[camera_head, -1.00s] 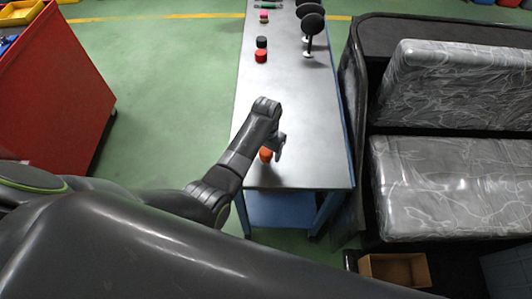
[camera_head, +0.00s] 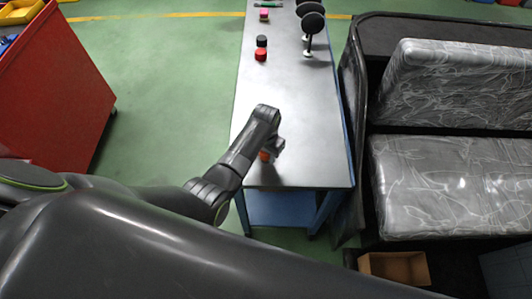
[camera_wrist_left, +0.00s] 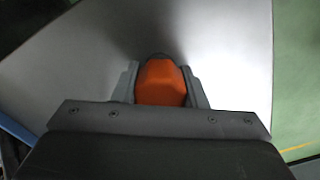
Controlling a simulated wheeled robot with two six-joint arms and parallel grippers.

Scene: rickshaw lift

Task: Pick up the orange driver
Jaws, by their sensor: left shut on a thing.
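The orange driver (camera_head: 264,156) is at the near end of the long grey table (camera_head: 300,120), mostly hidden behind my left gripper (camera_head: 274,152) in the head view. In the left wrist view the orange driver (camera_wrist_left: 161,84) sits between the two fingers of my left gripper (camera_wrist_left: 160,90). The fingers are shut on it, one on each side. I cannot tell whether the driver touches the table. My right gripper is not in view.
Red (camera_head: 261,54) and black (camera_head: 262,41) round pieces stand farther up the table, with black round-headed stands (camera_head: 312,24) at right. A seat (camera_head: 450,180) stands right of the table, a red cabinet (camera_head: 50,90) at left. The table's middle is clear.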

